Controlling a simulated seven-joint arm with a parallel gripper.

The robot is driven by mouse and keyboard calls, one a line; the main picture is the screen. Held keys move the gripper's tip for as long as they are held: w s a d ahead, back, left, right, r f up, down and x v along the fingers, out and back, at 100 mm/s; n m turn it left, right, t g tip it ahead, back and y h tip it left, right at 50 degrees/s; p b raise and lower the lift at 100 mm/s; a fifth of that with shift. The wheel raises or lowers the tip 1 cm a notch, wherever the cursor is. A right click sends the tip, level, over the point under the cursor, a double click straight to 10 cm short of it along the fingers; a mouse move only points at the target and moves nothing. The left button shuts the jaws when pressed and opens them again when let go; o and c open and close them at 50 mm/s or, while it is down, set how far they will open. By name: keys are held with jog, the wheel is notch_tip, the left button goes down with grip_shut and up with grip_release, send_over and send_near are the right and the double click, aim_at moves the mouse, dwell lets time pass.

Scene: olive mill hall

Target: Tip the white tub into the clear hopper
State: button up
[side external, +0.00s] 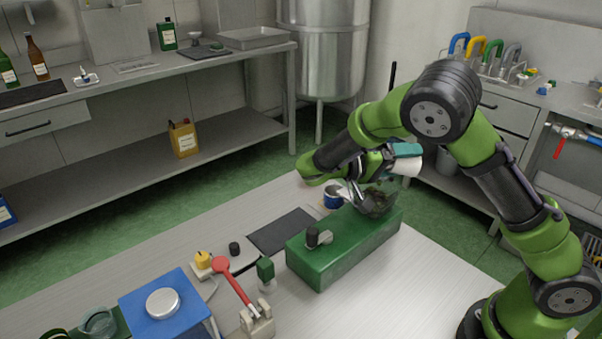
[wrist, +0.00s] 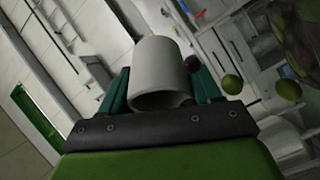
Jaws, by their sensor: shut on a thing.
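The white tub (side external: 407,167) is held on its side between the teal fingers of my gripper (side external: 403,152), above the green machine body (side external: 345,245). In the wrist view the tub (wrist: 160,70) sits between the fingers, tilted with the picture. The clear hopper (side external: 377,203) is on top of the right end of the green body, below and left of the tub; my arm partly covers it. In the wrist view, green olives (wrist: 232,83) and a dark one (wrist: 193,64) show outside the tub, seemingly in the air. A dark see-through rounded shape, perhaps the hopper, fills the upper right corner.
A blue can (side external: 333,197) stands behind the green body. A dark mat (side external: 282,232), a red-handled tool (side external: 234,283) and a blue stand (side external: 165,305) with a round silver lid are to the left. The table's front right is bare.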

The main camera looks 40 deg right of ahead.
jog(key=shift+w+a+r+h, duration=0.25)
jog(key=shift+r+h, duration=0.05)
jog(key=shift+r, duration=0.2)
dwell(0.3)
jog(key=shift+w+a+r+n+g+h, duration=0.2)
jog(key=shift+n+g+h, duration=0.25)
jog(key=shift+h, duration=0.35)
dwell(0.8)
jog(key=shift+r, duration=0.25)
